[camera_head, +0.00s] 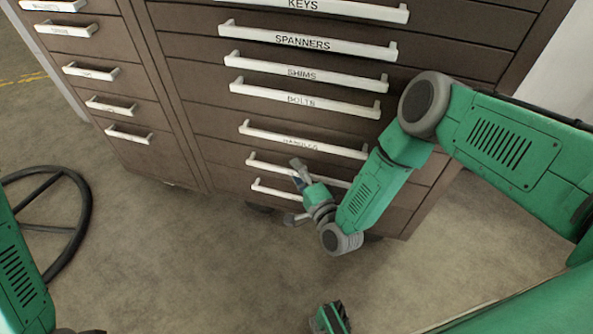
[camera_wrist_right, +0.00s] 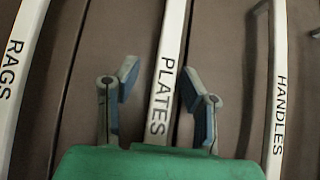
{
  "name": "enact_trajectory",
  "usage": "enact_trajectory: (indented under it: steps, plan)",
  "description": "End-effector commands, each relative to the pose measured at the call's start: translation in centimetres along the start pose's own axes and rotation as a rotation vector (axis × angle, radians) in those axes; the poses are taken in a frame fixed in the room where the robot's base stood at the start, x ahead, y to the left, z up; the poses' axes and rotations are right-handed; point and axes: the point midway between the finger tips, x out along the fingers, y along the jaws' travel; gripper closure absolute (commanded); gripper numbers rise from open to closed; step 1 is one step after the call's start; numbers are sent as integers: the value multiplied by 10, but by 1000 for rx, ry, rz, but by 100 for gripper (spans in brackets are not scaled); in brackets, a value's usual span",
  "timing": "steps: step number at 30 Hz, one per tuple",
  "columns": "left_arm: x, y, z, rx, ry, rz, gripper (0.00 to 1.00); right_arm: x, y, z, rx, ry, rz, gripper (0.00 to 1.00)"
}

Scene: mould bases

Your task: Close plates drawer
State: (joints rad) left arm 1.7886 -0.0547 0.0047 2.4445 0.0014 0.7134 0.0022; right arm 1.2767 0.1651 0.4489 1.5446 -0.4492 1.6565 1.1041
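The plates drawer's white handle (camera_wrist_right: 168,70), labelled PLATES, runs up the middle of the right wrist view. In the head view this handle (camera_head: 268,164) is the second from the bottom in the wide column, partly hidden by my right gripper. My right gripper (camera_head: 295,190) is at the handle. In the wrist view its two fingers (camera_wrist_right: 160,88) are open, one on each side of the handle, with gaps to it. I cannot tell how far the drawer stands out.
The RAGS handle (camera_wrist_right: 22,70) and the HANDLES handle (camera_wrist_right: 279,90) flank the plates handle. A narrower drawer column (camera_head: 130,136) stands at the left. A black wheel-like ring (camera_head: 84,205) lies at the left. The floor (camera_head: 200,265) in front is mostly clear.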

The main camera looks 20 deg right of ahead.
Motion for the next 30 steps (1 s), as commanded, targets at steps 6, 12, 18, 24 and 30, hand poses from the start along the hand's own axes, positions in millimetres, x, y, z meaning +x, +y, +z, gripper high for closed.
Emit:
enact_trajectory:
  steps: [6, 12, 18, 24, 30]
  plan:
    - [0, 0, 1, 0, -1, 0, 100, -30, 1, 0, 1, -1, 5, 64]
    - [0, 0, 1, 0, -1, 0, 100, -74, 2, 0, 1, -1, 6, 64]
    - [0, 0, 1, 0, -1, 0, 100, -106, 2, 0, 0, -1, 5, 64]
    - [0, 0, 1, 0, -1, 0, 100, -118, 2, 0, 0, 0, 3, 64]
    - [0, 0, 1, 0, -1, 0, 100, -119, 2, 0, 0, 0, 2, 64]
